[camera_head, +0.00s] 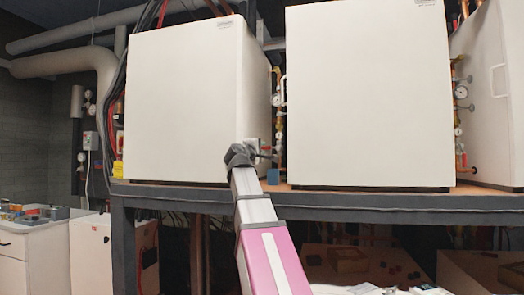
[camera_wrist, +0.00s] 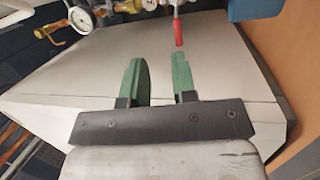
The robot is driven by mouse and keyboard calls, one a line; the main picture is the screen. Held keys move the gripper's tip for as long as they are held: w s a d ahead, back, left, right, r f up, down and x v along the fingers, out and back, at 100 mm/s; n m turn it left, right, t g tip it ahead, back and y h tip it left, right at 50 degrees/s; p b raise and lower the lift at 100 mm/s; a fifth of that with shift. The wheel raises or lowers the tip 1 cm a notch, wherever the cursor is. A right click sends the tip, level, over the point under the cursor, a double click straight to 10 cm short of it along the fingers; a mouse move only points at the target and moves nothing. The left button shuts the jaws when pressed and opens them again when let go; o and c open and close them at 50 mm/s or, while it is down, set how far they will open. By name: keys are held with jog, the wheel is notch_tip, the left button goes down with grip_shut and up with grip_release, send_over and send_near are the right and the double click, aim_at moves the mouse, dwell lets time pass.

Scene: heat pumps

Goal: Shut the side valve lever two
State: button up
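My gripper (camera_wrist: 157,62) shows in the wrist view with two green fingers apart and nothing between them. A red-handled lever (camera_wrist: 179,33) hangs from pipework just beyond the right fingertip, apart from it. The frames do not show which lever is number two. In the head view my wrist is at the gap between two white cabinets, and the fingers are too small to make out. The levers in that gap are not clear there.
The left cabinet (camera_head: 182,100) and right cabinet (camera_head: 367,95) stand on a dark-edged shelf (camera_head: 400,208). A round gauge (camera_wrist: 78,18) is near the brass valve. A blue part (camera_wrist: 250,9) is at the wrist view's upper right. Pipes and gauges (camera_head: 277,100) fill the gap.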

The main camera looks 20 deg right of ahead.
jog(key=s+a, duration=0.5)
jog(key=s, duration=0.2)
jog(key=shift+s, duration=0.2)
dwell(0.4)
